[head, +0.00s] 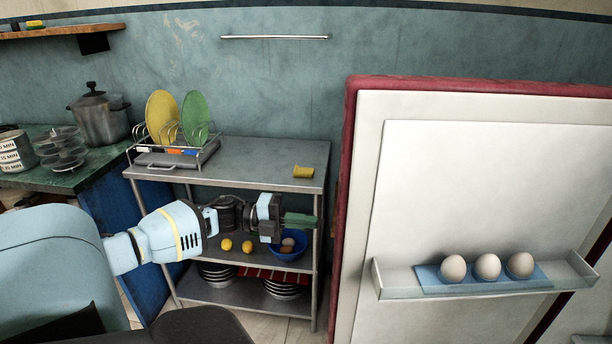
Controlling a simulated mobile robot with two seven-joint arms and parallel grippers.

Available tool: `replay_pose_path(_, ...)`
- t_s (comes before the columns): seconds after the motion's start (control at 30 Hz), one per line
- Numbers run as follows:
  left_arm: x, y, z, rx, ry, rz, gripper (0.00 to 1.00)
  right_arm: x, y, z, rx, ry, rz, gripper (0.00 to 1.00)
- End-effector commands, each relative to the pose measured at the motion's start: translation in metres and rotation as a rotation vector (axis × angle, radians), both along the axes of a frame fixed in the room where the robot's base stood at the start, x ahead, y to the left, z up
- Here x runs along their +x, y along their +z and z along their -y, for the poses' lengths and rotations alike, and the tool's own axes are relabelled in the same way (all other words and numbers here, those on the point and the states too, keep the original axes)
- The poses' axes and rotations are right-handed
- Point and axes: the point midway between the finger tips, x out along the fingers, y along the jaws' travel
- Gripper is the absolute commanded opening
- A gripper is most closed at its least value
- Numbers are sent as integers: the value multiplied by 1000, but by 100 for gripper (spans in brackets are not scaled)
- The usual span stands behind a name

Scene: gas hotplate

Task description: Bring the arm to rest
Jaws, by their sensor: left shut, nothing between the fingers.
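My left arm (165,237) comes in from the left and reaches to the front of a metal shelf unit (235,182). Its gripper (300,220) points right, level with the space between the top and middle shelves. The fingers are shut with nothing between them. Behind and below the gripper, a blue bowl (290,252) stands on the middle shelf with what looks like eggs in it, partly covered by the gripper. My right gripper is not in view.
An open door (430,200) with a red edge fills the right side. Its clear tray (475,287) holds three eggs (487,266). Two yellow fruits (226,244) lie on the middle shelf. A dish rack (175,155) with plates and a yellow object (303,172) sit on top.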

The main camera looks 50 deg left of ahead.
Motion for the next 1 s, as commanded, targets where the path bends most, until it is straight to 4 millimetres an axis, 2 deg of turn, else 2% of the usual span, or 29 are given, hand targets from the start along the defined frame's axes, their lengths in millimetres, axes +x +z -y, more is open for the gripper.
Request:
replay_pose_path(0.57,0,0,-1,0,0,0,0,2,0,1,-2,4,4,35)
replay_pose_path(0.67,-2,-10,4,-23,13,-20,0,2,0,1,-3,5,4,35)
replay_pose_path(0.77,-10,-41,19,-93,57,-83,0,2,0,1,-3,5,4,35)
replay_pose_path(0.87,-28,-89,44,-209,144,-195,0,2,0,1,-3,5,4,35)
replay_pose_path(1.0,-70,-161,83,-389,308,-401,0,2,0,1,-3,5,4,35)
